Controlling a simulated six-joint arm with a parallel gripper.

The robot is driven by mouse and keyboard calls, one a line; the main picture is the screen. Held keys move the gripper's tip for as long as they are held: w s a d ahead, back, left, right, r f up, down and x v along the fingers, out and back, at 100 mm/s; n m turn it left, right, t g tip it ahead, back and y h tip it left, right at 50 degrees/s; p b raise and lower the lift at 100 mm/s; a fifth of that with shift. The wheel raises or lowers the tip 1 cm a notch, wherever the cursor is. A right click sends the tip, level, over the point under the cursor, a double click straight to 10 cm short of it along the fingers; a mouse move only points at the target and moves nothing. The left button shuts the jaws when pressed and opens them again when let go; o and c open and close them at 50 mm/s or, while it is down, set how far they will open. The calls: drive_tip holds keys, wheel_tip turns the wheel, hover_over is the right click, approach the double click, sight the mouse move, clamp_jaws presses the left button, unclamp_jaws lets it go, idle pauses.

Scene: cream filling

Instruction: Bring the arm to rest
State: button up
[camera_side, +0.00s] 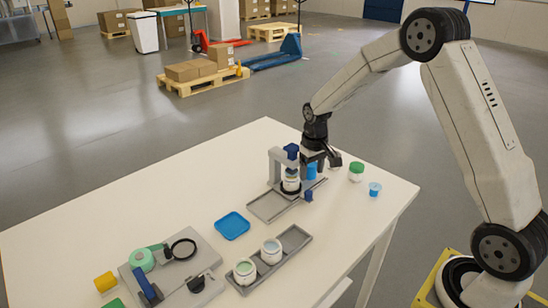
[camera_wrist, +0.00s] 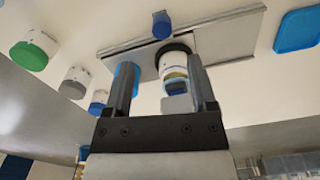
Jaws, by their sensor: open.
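My gripper (camera_side: 322,158) is open at the grey filling station (camera_side: 272,207) on the white table. In the side view it is just behind and right of the station's upright. In the wrist view its two fingers (camera_wrist: 162,75) stand apart, and a white jar (camera_wrist: 170,62) shows between them, farther off. I see no object clamped. The jar (camera_side: 291,185) stands upright under the station's blue-topped head (camera_side: 291,151). A blue cylinder (camera_side: 311,171) stands close to the gripper; it shows by the left finger in the wrist view (camera_wrist: 118,76). Whether it touches the finger, I cannot tell.
A blue tray (camera_side: 232,225), a grey tray (camera_side: 299,238) with two jars, and a grey fixture (camera_side: 205,255) lie nearer the camera. The table's back left is clear.

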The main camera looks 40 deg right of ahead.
drive_tip(key=s+a+r+n+t, duration=0.1)
drive_tip(key=s+a+r, duration=0.1)
drive_tip(key=s+a, duration=0.4)
drive_tip(key=s+a+r+n+t, duration=0.1)
drive_tip(key=s+a, duration=0.4)
drive_tip(key=s, duration=0.6)
drive_tip(key=shift+s+a+r, duration=0.3)
drive_tip(key=shift+a+r, duration=0.05)
drive_tip(key=shift+r, duration=0.15)
